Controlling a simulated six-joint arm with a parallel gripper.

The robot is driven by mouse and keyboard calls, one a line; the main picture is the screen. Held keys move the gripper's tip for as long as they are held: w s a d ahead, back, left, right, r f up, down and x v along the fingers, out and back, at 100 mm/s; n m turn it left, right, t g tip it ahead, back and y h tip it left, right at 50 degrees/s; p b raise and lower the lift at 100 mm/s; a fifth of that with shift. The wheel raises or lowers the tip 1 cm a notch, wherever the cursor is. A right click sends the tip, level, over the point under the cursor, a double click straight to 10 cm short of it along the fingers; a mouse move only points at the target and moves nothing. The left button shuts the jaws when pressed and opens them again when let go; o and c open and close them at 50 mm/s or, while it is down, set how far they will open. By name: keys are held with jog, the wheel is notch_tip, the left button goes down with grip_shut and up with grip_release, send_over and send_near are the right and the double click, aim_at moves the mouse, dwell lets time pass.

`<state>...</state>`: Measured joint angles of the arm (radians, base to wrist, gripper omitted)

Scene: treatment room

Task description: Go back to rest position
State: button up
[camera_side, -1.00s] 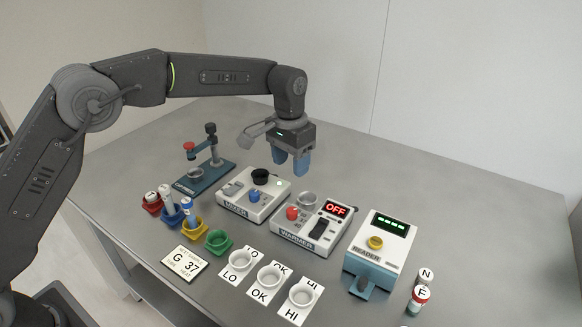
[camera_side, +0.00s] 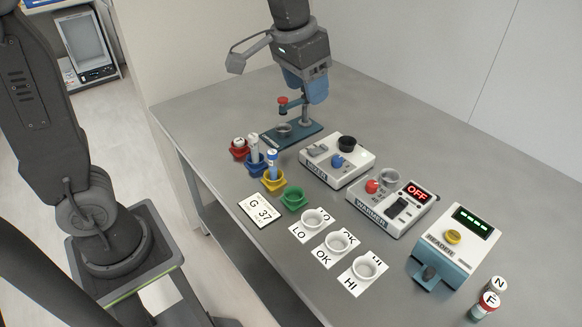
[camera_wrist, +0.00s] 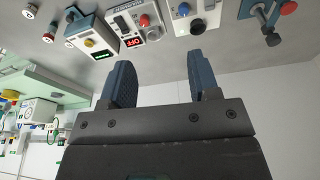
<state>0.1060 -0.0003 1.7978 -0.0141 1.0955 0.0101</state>
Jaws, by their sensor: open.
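My gripper (camera_side: 308,88) is raised above the back of the table, in front of the capper (camera_side: 292,136) in the side view. In the wrist view its two blue fingers (camera_wrist: 160,82) are spread apart with nothing between them. The mixer (camera_side: 337,160), the warmer (camera_side: 392,203) with a red OFF display, and the reader (camera_side: 455,245) stand in a row on the table, apart from the gripper.
LO, OK and HI cards with white cups (camera_side: 337,242) lie in front. Two capped vials (camera_side: 488,302) stand at right. The back right table is clear.

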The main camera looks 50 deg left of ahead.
jog(key=s+a+f+t, duration=0.1)
jog(key=s+a+f, duration=0.1)
jog(key=s, duration=0.7)
jog(key=s+a+f+n+t, duration=0.1)
jog(key=s+a, duration=0.1)
jog(key=s, duration=0.6)
jog(key=shift+s+a+f+t, duration=0.2)
jog(key=shift+s+f+t, duration=0.2)
dwell(0.6)
